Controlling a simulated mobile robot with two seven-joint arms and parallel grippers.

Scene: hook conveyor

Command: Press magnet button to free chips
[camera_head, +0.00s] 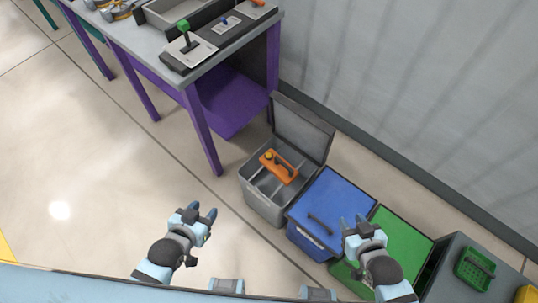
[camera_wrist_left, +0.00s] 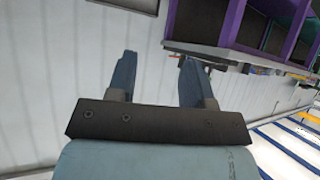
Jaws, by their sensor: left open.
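An orange magnet tool (camera_head: 279,167) with a dark handle lies over the open grey bin (camera_head: 262,203). A small yellow button (camera_head: 268,154) sits at its upper left end. I cannot make out any chips on or below it. My left gripper (camera_head: 204,211) is open and empty, left of the grey bin and apart from it. Its spread fingers also show in the left wrist view (camera_wrist_left: 159,75), with nothing between them. My right gripper (camera_head: 353,221) appears open and empty, in front of the blue bin's right side. Neither gripper touches the magnet tool.
The grey bin's lid (camera_head: 303,127) stands raised at the back. A closed blue bin (camera_head: 333,202) and a green bin (camera_head: 400,235) stand to the right, then a dark box with a green basket (camera_head: 475,269). A purple-legged table (camera_head: 125,45) with levers stands upper left. Floor at left is clear.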

